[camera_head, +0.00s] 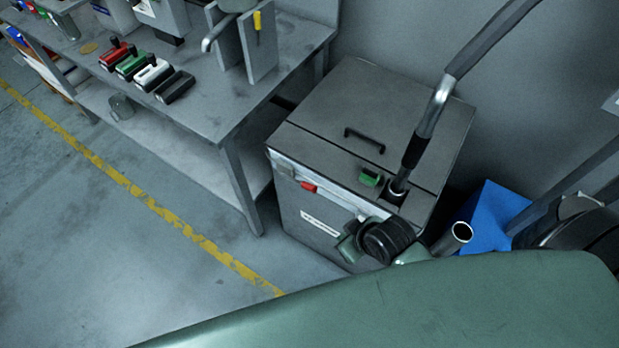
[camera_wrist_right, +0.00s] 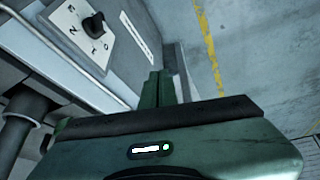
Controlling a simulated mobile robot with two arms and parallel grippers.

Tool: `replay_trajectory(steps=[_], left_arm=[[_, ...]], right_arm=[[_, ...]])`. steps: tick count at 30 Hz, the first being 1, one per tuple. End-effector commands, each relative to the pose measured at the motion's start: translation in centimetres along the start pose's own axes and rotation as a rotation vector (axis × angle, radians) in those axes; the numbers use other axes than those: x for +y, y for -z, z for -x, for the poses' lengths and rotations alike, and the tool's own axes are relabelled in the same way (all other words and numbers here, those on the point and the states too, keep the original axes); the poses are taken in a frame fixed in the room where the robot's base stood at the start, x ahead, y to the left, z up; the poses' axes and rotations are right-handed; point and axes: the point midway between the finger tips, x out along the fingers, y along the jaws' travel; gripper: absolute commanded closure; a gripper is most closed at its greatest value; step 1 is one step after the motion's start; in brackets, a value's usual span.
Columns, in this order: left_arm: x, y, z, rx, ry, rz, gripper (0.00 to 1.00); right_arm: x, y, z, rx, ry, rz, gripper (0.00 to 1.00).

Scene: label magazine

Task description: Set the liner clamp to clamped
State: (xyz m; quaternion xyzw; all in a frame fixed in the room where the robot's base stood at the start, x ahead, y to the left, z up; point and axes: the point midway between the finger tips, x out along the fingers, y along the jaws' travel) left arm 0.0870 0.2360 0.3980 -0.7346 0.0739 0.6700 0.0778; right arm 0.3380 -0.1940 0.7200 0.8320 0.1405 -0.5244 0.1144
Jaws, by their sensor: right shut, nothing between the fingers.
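A grey cabinet (camera_head: 345,105) stands right of the bench. Its front carries a small red part (camera_head: 308,187) and a white label (camera_head: 320,223); a green block (camera_head: 370,176) sits on its top near the front edge. In the right wrist view, a black rotary knob (camera_wrist_right: 95,24) sits on a pale lettered plate (camera_wrist_right: 72,14) on a grey face. No part is clearly marked as the liner clamp, and its state cannot be read. My right gripper (camera_head: 347,246) is shut and empty, in front of the cabinet's lower front; its green fingers (camera_wrist_right: 158,88) show beside the face. My left gripper is out of view.
A black handle (camera_head: 365,140) and a long grey lever-like bar (camera_head: 440,95) rise from the cabinet top. A workbench (camera_head: 215,105) with several coloured handled blocks stands left. A blue bin (camera_head: 490,215) is at right. The floor by the yellow line (camera_head: 165,213) is clear.

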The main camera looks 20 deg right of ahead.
Motion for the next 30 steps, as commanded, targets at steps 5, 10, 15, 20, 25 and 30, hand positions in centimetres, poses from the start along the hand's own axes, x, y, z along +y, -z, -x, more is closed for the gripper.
replay_trajectory(steps=[5,10,15,20,25,30], left_arm=[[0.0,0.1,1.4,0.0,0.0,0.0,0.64],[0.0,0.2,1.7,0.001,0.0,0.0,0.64],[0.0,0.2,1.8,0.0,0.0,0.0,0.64],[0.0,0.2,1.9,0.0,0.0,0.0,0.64],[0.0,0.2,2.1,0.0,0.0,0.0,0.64],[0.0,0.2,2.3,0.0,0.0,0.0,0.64]], right_arm=[[0.8,7.4,4.2,0.22,0.05,0.235,1.0],[1.7,11.4,5.2,0.38,0.078,0.391,1.0],[2.9,13.6,5.9,0.479,0.081,0.471,1.0],[3.0,14.5,5.3,0.502,0.081,0.481,1.0],[2.5,15.8,2.9,0.503,0.081,0.477,1.0],[1.8,17.4,-0.3,0.5,0.082,0.476,1.0]])
